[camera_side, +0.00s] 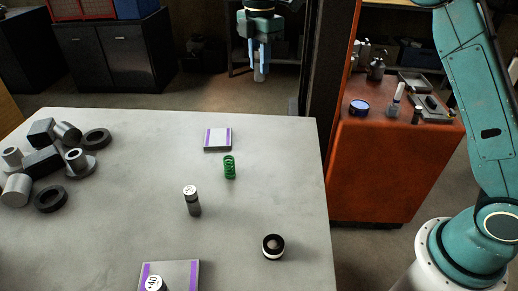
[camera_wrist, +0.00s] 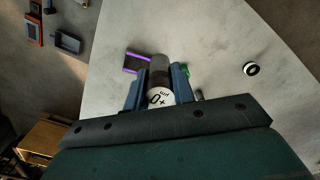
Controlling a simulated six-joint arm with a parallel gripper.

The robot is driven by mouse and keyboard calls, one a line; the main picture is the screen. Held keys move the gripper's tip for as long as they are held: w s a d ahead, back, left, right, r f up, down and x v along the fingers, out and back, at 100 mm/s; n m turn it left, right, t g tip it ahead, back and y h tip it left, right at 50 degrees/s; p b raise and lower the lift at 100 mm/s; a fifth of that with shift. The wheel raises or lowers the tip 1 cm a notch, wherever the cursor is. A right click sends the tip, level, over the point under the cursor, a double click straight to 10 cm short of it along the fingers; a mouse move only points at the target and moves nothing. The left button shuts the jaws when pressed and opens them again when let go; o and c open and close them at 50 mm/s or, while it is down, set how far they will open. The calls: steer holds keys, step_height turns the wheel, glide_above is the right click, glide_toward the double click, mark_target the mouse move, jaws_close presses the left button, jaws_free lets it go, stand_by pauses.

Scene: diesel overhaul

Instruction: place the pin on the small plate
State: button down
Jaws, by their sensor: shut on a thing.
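My gripper (camera_side: 260,62) hangs high at the top of the side view, above the table. It is shut on a grey cylindrical pin (camera_side: 260,73), whose lower end shows below the fingers. In the wrist view the pin (camera_wrist: 158,97) sits between the two blue fingers, with its white marked end facing the camera. The small plate (camera_side: 218,139) is grey with purple side stripes and lies bare at the far part of the table. It is partly hidden behind the pin and a finger in the wrist view (camera_wrist: 135,66).
On the table (camera_side: 120,220) are a green spring (camera_side: 229,167), a standing grey cylinder (camera_side: 192,201) and a black-and-white round part (camera_side: 273,247). A larger purple-striped plate (camera_side: 184,274) holds a white-topped cylinder. Several grey parts cluster at left. An orange cabinet (camera_side: 380,170) stands right.

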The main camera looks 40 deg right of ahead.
steer(key=w+a, duration=0.5)
steer(key=a, duration=0.2)
steer(key=shift+w+a+r+n, duration=0.3)
steer(key=shift+a+r, duration=0.1)
steer(key=shift+f, duration=0.15)
glide_above(226, 144)
step_height(226, 144, down, 16)
steer(key=shift+r, duration=0.25)
stand_by(0.5)
steer(key=shift+f, duration=0.1)
steer(key=shift+f, duration=2)
steer(key=shift+f, duration=0.1)
